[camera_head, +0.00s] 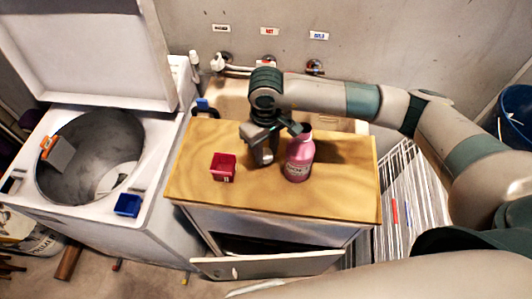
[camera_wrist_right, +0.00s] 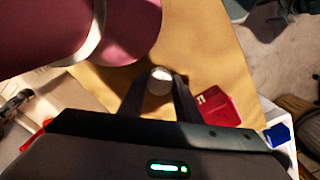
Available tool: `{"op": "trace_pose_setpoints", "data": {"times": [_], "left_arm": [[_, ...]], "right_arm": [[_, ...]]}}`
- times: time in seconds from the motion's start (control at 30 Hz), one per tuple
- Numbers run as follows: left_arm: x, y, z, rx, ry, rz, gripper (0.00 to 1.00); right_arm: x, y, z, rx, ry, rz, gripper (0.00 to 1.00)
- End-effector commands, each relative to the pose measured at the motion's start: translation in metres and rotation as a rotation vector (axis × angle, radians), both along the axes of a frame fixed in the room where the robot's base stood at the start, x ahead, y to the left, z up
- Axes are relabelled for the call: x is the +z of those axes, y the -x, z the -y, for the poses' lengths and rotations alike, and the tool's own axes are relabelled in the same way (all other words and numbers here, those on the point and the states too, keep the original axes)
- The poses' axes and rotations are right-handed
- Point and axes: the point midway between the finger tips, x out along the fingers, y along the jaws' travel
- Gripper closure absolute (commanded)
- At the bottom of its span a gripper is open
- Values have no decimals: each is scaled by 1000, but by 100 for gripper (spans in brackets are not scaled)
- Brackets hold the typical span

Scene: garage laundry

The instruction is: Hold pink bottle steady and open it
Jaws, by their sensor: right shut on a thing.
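The pink bottle (camera_head: 299,160) stands upright on the wooden top of a small cabinet. Its large pink body also shows at the upper left of the right wrist view (camera_wrist_right: 40,30). My right gripper (camera_head: 266,157) points down just left of the bottle, apart from its body. In the wrist view its two dark fingers (camera_wrist_right: 158,95) are shut on a small white round piece (camera_wrist_right: 160,80), which looks like a cap. The bottle's top is partly behind my gripper's parts in the head view. My left gripper is not in view.
A small red box (camera_head: 223,167) sits on the wooden top (camera_head: 340,195) left of the gripper. A washer with a raised lid (camera_head: 80,50) stands at the left, with a blue container (camera_head: 127,205) on it. The cabinet door (camera_head: 265,265) hangs open. A drying rack (camera_head: 405,205) stands at the right.

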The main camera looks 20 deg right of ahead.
Motion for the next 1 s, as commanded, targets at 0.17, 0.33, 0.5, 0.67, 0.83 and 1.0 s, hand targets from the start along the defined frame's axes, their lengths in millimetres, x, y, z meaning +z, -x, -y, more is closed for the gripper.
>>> {"op": "trace_pose_setpoints", "data": {"times": [0.17, 0.33, 0.5, 0.67, 0.83, 1.0], "left_arm": [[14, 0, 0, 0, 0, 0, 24], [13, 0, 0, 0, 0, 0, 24], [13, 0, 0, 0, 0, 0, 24], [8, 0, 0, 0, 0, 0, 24], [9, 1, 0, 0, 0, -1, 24], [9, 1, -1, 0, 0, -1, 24]], "right_arm": [[-19, 1, 0, -1, 0, -3, 97], [-24, 0, 0, 0, 0, 1, 97], [-24, 0, 0, 0, 0, 1, 97], [-27, 0, 0, 1, 0, 0, 97], [-26, 0, 0, 0, 0, 0, 51], [-26, 0, 0, 0, 0, 0, 51]]}}
